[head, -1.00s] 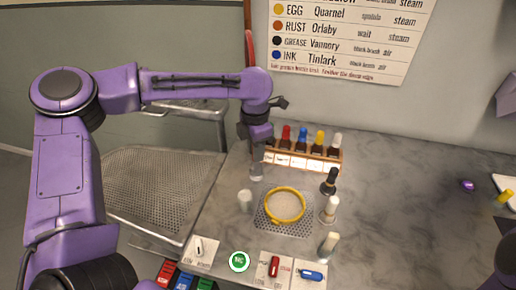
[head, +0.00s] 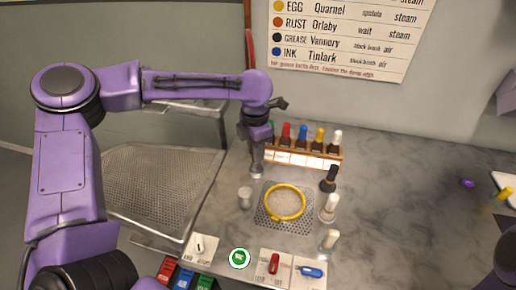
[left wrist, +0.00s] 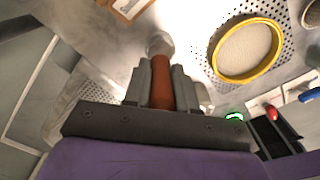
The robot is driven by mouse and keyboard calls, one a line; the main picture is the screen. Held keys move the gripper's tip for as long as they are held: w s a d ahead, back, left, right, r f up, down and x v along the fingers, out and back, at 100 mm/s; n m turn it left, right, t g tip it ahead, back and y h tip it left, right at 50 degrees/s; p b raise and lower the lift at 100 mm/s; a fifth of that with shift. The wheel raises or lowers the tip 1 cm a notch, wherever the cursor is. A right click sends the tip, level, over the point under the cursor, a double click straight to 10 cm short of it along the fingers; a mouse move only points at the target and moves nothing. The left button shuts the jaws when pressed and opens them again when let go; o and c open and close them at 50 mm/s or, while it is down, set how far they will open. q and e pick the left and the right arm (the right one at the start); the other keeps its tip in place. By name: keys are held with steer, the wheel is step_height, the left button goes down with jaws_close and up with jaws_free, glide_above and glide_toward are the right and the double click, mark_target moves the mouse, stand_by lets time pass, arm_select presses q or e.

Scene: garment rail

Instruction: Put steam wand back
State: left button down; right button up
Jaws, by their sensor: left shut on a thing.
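My left gripper (head: 256,140) is shut on a rust-brown handle (left wrist: 162,88), which I take to be the steam wand. In the left wrist view the handle sits upright between the two grey fingers. Its far end meets a pale grey round piece (left wrist: 160,43). In the head view, a grey cup-like piece (head: 256,170) shows directly under the gripper at the table; I cannot tell whether it is the wand's tip or a holder around it.
A bottle rack (head: 300,157) stands close behind the gripper. An empty-looking pale cup (head: 245,197) and a yellow hoop (head: 285,202) on a perforated plate are in front. Holders with tools (head: 328,208) stand to the right. The right part of the table is mostly clear.

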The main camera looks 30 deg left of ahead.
arm_select(q)
steer(key=shift+f, duration=0.35)
steer(key=shift+f, duration=0.2)
stand_by(0.4)
steer(key=c, duration=0.5)
jaws_free()
steer(key=shift+r, duration=0.1)
step_height(320, 180, up, 7)
steer(key=p, duration=0.8)
steer(key=shift+r, duration=0.2)
steer(key=shift+f, duration=0.1)
stand_by(0.5)
